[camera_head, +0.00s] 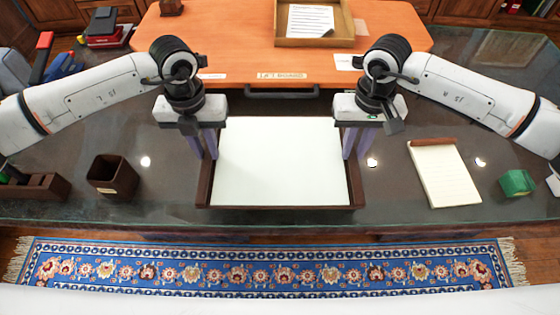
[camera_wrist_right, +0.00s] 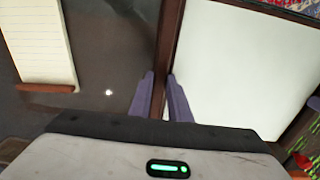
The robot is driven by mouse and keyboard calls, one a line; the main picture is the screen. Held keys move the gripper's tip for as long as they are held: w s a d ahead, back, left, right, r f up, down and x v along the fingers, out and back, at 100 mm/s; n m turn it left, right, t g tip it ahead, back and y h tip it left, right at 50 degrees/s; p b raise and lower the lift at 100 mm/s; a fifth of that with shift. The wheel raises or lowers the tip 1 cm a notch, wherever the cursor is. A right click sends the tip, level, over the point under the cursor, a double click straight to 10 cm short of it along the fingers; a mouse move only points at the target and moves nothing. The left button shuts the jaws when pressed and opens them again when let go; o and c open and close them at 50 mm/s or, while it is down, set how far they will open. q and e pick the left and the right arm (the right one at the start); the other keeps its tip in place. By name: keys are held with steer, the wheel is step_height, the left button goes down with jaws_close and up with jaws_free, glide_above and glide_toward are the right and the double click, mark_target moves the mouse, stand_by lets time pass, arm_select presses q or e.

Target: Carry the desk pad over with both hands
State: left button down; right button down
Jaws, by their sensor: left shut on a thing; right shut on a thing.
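The desk pad (camera_head: 280,165) has a white sheet and dark brown side rails, and it shows near the front middle of the dark glass desk. My left gripper (camera_head: 204,145) is shut on its left rail. My right gripper (camera_head: 355,143) is shut on its right rail. In the right wrist view, the fingers of my right gripper (camera_wrist_right: 162,97) sit on either side of the brown rail of the desk pad (camera_wrist_right: 235,75). I cannot tell whether the pad touches the glass. Beyond it lies an orange board (camera_head: 230,50) with a small label on its near edge.
A wooden tray (camera_head: 345,42) with a paper rests on the board. A notepad (camera_head: 443,177) and green block (camera_head: 516,183) lie right of the pad. A brown cup (camera_head: 113,175) and dark organizer (camera_head: 40,186) stand left. The desk's front edge is close, above a blue rug (camera_head: 270,268).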

arm_select(q)
steer(key=shift+s, duration=0.1)
arm_select(e)
steer(key=shift+s, duration=0.15)
arm_select(q)
steer(key=shift+f, duration=0.1)
arm_select(e)
steer(key=shift+f, duration=0.1)
